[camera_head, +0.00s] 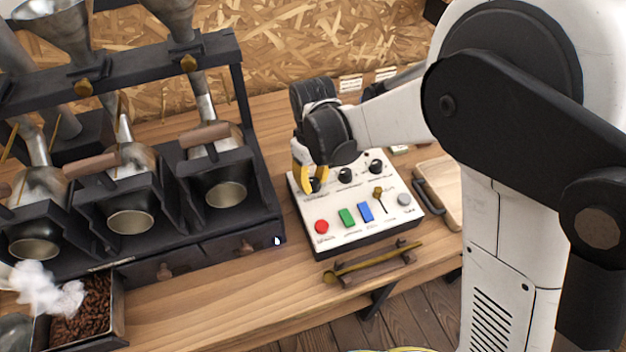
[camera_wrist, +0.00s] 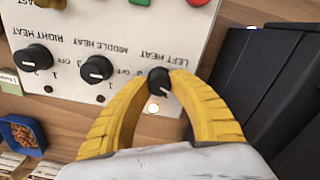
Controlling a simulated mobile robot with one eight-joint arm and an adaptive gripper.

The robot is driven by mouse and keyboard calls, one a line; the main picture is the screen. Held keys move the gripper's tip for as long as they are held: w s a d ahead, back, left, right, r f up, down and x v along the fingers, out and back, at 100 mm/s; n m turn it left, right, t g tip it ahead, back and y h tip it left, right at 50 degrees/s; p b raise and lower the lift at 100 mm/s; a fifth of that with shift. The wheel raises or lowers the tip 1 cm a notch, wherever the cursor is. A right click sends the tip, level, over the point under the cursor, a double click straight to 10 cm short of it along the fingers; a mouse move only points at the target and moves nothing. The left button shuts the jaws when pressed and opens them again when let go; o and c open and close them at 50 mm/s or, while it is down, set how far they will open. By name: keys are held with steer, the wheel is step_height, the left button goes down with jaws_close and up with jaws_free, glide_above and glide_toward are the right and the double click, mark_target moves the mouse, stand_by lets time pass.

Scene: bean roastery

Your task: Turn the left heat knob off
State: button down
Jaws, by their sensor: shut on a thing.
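The left heat knob (camera_wrist: 160,82) is small, round and black, on a white control panel (camera_head: 335,230). My gripper (camera_wrist: 159,77) has its two yellow fingers shut on the knob, one on each side. In the head view my gripper (camera_head: 307,181) reaches down to the panel's back left corner and partly hides the knob. Near the knob, a small light (camera_wrist: 153,108) glows in the wrist view. The LEFT HEAT label reads upside down there, and a finger covers part of the knob's scale. I cannot read the exact setting.
The middle heat knob (camera_head: 345,175) and right heat knob (camera_head: 376,166) stand beside it. A red button (camera_head: 321,227), green switch (camera_head: 347,217), blue switch (camera_head: 366,212) and a lever (camera_head: 379,198) are in front. The black roaster frame (camera_head: 262,215) stands close on the left.

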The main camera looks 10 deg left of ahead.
mark_target(313, 181)
steer(key=shift+n, duration=2.2)
steer(key=c, duration=1)
jaws_free()
steer(key=shift+c, duration=0.2)
step_height(313, 181, up, 12)
